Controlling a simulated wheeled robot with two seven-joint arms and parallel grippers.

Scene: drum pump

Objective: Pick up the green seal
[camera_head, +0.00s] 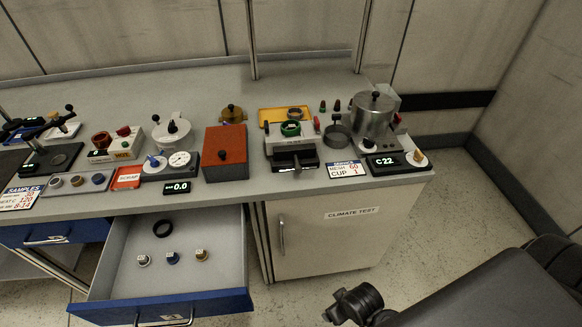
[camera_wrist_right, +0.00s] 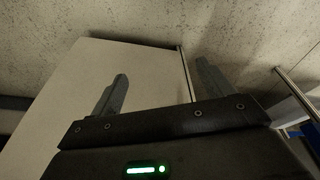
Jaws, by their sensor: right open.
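The green seal (camera_head: 290,128) is a small green ring. It sits on top of a light grey block-shaped device (camera_head: 272,134) near the middle right of the bench. My right gripper (camera_wrist_right: 162,88) shows in the right wrist view with its two fingers wide apart and nothing between them. It faces a pale cabinet panel and the floor, away from the seal. In the head view a dark part of my right arm comes in at the lower right, well below the bench top. My left gripper is not in view.
A yellow tray (camera_head: 265,116) lies behind the device. A metal pot (camera_head: 375,118) stands to its right and an orange-red box (camera_head: 226,155) to its left. The climate test cabinet (camera_head: 335,245) is below.

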